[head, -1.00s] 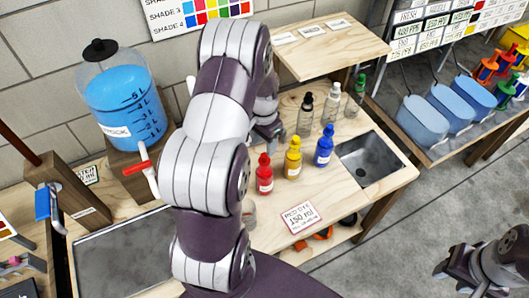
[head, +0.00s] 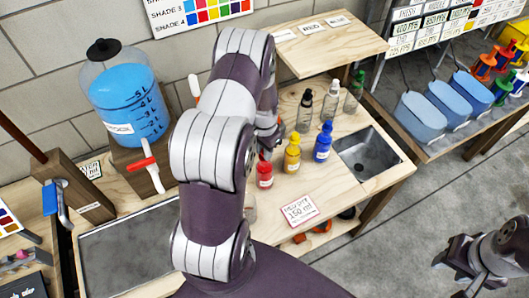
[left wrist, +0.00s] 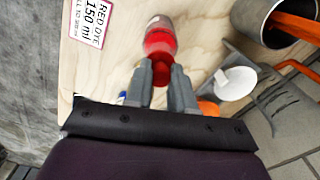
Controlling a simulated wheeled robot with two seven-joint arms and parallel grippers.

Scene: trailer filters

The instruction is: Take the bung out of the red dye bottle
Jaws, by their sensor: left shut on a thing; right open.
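The red dye bottle (head: 265,174) stands upright on the wooden bench, left of the yellow bottle. It also shows in the left wrist view (left wrist: 160,38). My left gripper (head: 267,146) is at the top of this bottle and partly hides it in the head view. In the left wrist view my left gripper (left wrist: 162,72) is shut on the red bung (left wrist: 161,77), between its fingertips. The bung appears close to the bottle neck; I cannot tell whether it is still seated. My right gripper (head: 463,255) is open and empty, over the floor at the right.
The yellow bottle (head: 292,155) and blue bottle (head: 323,145) stand close to the right. Several other bottles are behind them. A 150 ml red dye card (head: 299,210) lies in front. A sink (head: 368,156) is at right, a blue-filled tank (head: 127,105) at left.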

